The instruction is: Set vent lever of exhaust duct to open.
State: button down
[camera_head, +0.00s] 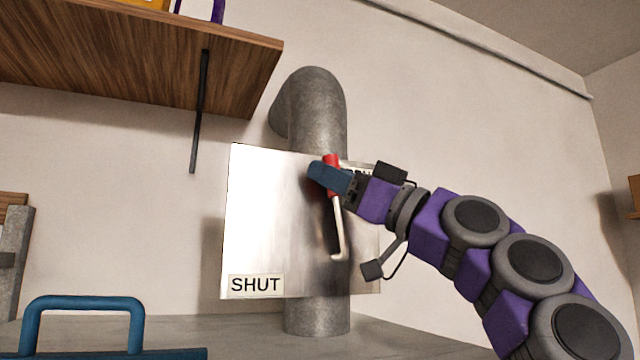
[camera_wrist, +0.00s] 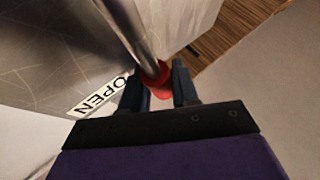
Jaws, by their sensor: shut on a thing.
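The exhaust duct (camera_head: 318,120) is a grey pipe that bends into the wall, with a shiny metal plate (camera_head: 265,220) on its front. The vent lever (camera_head: 338,225) is a metal rod with a red knob (camera_head: 331,160). It points up from its low pivot, leaning slightly left. A SHUT label (camera_head: 256,285) is at the plate's lower left. An OPEN label (camera_wrist: 98,96) shows in the wrist view, and is mostly hidden behind my gripper in the head view. My gripper (camera_head: 322,176) is shut on the lever at the red knob, which also shows between the fingers in the wrist view (camera_wrist: 160,82).
A wooden shelf (camera_head: 150,55) with a dark bracket (camera_head: 200,110) hangs at upper left. A blue handle (camera_head: 85,303) stands at lower left. The grey counter (camera_head: 400,340) under the duct has bare room to the right.

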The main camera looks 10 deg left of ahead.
jog(key=shift+s+d+r, duration=0.1)
jog(key=shift+d+r, duration=0.05)
jog(key=shift+r, duration=0.1)
jog(key=c, duration=1.3)
grip_release()
jog(key=o, duration=0.3)
jog(key=shift+w+f, duration=0.1)
jog(key=shift+w, duration=0.2)
jog(key=shift+o, duration=0.4)
jog(key=shift+s, duration=0.15)
jog(key=shift+f, duration=0.1)
